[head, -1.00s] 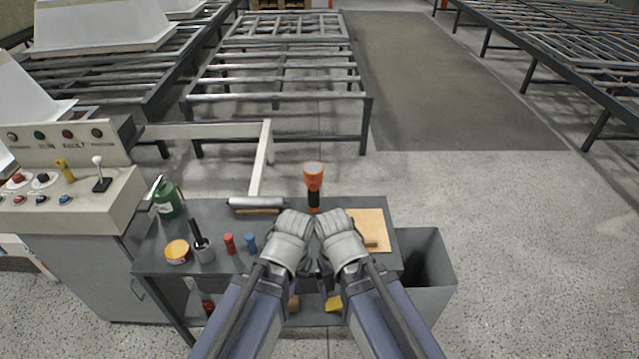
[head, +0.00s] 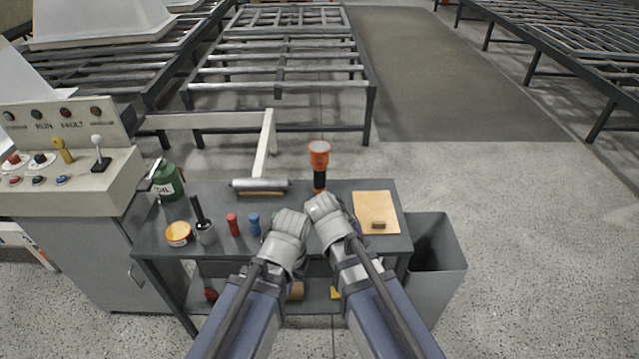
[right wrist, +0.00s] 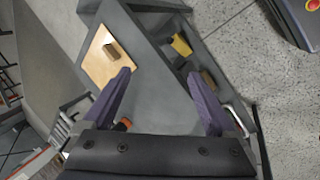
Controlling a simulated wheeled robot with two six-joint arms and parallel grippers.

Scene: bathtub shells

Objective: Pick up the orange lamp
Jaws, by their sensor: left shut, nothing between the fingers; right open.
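The orange lamp (head: 319,152) stands upright near the far edge of the grey cart top (head: 215,258). It has a wide orange head and a black handle. My right gripper (head: 321,204) is just in front of the lamp's base in the head view, its fingers hidden there. In the right wrist view my right gripper (right wrist: 160,76) has its fingers wide apart with nothing gripped. A small orange patch (right wrist: 123,125) beside a finger's base may be the lamp. My left gripper (head: 292,217) is shut and empty, left of the right one over the cart.
A clipboard-like tan board (head: 376,207) with a small brown block is on the right. A roller (head: 260,184), red (head: 233,224) and blue (head: 254,223) items, a cup (head: 204,232), an orange tin (head: 178,233) and a green can (head: 168,180) are left. A grey bin (head: 440,285) stands right.

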